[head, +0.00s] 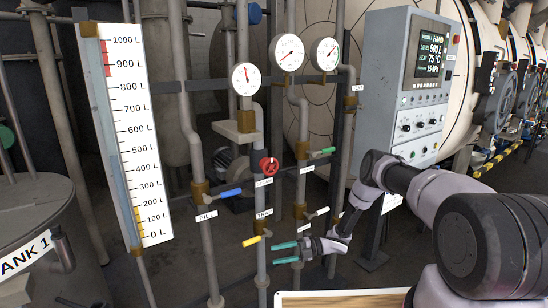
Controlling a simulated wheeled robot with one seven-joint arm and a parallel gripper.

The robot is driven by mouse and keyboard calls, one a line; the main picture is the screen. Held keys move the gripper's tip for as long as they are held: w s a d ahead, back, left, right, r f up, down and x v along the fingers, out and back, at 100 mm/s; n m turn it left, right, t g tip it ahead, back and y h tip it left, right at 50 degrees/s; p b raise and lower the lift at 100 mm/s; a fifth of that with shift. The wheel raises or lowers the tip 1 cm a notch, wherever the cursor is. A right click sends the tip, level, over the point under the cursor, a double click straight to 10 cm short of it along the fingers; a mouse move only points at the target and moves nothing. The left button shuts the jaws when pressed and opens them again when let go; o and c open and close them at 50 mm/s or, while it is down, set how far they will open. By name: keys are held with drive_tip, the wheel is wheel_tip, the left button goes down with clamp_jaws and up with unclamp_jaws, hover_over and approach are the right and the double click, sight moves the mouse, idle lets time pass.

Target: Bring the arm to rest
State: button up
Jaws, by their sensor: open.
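My arm reaches in from the lower right of the head view. My gripper (286,252) is open, with two teal fingers apart and nothing seen between them. It points left, in front of the vertical pipes. The yellow valve handle (251,243) is just left of the fingertips. In the picture the fingers overlap the pipe below the TRAP label; I cannot tell whether they touch it.
A control panel (409,85) stands behind my arm. Three gauges (288,52) top the pipes. A blue handle (231,193), red valve (269,167) and green handle (322,153) stick out. A level scale (137,135) and tank (35,230) stand left. A pale board edge (340,299) lies below.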

drive_tip(key=w+d+r+m+t+h, duration=0.3)
drive_tip(key=w+r+m+t, duration=0.2)
drive_tip(key=w+r, duration=0.65)
drive_tip(key=w+d+r+m+t+h, duration=0.25)
drive_tip(key=w+r+m+t, duration=0.2)
drive_tip(key=w+r, duration=0.7)
drive_tip(key=s+d+r+m+t+h, duration=0.1)
drive_tip(key=d+r+m+t+h, duration=0.3)
drive_tip(key=r, duration=0.8)
drive_tip(key=s+d+r+m+h, duration=0.1)
drive_tip(key=d+r+m+h, duration=0.2)
drive_tip(key=d+r+m, duration=0.65)
drive_tip(key=s+d+r+m+h, duration=0.2)
drive_tip(key=s+d+r+m, duration=0.2)
drive_tip(key=s+r, duration=0.55)
drive_tip(key=s+d+r+m+h, duration=0.35)
drive_tip(key=s+r, duration=0.45)
drive_tip(key=s, duration=0.3)
drive_tip(key=s+a+m+g+y, duration=0.1)
drive_tip(key=s+m, duration=0.3)
drive_tip(key=s, duration=0.9)
drive_tip(key=s+a+f+m+g+y, duration=0.1)
drive_tip(key=s+m, duration=0.4)
drive_tip(key=s, duration=0.9)
drive_tip(key=shift+a+f+g+y, duration=0.25)
drive_tip(key=shift+a+g+y, duration=0.35)
drive_tip(key=shift+a+g, duration=0.3)
